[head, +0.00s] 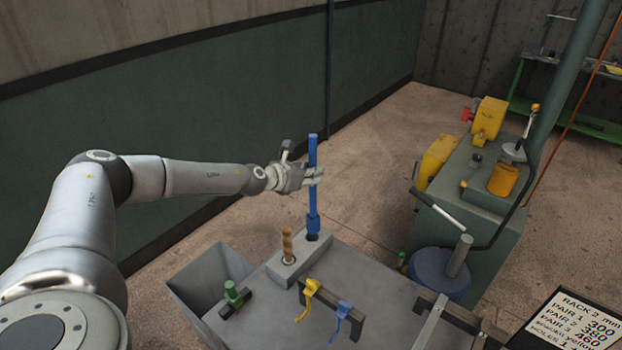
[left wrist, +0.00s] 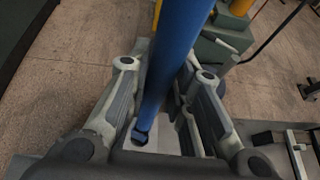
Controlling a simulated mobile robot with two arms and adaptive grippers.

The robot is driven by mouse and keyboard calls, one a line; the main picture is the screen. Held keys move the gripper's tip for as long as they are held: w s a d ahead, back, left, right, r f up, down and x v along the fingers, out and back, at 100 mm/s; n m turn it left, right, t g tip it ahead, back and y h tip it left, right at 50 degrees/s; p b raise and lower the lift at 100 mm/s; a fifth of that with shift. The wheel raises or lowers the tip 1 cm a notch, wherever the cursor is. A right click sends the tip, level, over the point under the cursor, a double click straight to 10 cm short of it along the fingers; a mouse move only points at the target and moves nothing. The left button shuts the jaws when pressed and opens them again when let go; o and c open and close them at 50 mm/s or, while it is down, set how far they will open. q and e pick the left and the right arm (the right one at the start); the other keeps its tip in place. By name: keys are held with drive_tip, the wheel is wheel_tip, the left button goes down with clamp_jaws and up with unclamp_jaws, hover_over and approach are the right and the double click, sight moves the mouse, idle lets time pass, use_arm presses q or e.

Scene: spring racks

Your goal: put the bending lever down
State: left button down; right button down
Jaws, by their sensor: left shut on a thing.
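The bending lever is a long blue bar (head: 313,215) with a thicker collar near its lower end. It stands upright over the grey holder block (head: 291,266) at the back edge of the workbench. Its foot looks to be at the block's right end; I cannot tell how deep it sits. My left gripper (head: 312,177) is shut around the bar's middle. In the left wrist view the blue bar (left wrist: 175,55) runs between the two fingers and its lower end is near the pale block below. My right gripper is not in view.
A wooden-handled tool (head: 287,243) stands in the same block. The grey bench (head: 345,272) carries a rail with yellow (head: 311,289) and blue (head: 343,309) clips. A bin (head: 190,294) is at its left. A green machine (head: 478,215) stands behind right. A rack sign (head: 578,325) is at lower right.

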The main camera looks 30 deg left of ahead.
sight(313, 187)
use_arm(q)
drive_tip(key=shift+f, duration=0.95)
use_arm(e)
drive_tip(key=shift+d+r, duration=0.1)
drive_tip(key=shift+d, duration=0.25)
use_arm(q)
drive_tip(key=shift+f, duration=0.3)
drive_tip(key=c, duration=1.3)
unclamp_jaws()
drive_tip(key=shift+f, duration=0.1)
drive_tip(key=shift+s, duration=0.1)
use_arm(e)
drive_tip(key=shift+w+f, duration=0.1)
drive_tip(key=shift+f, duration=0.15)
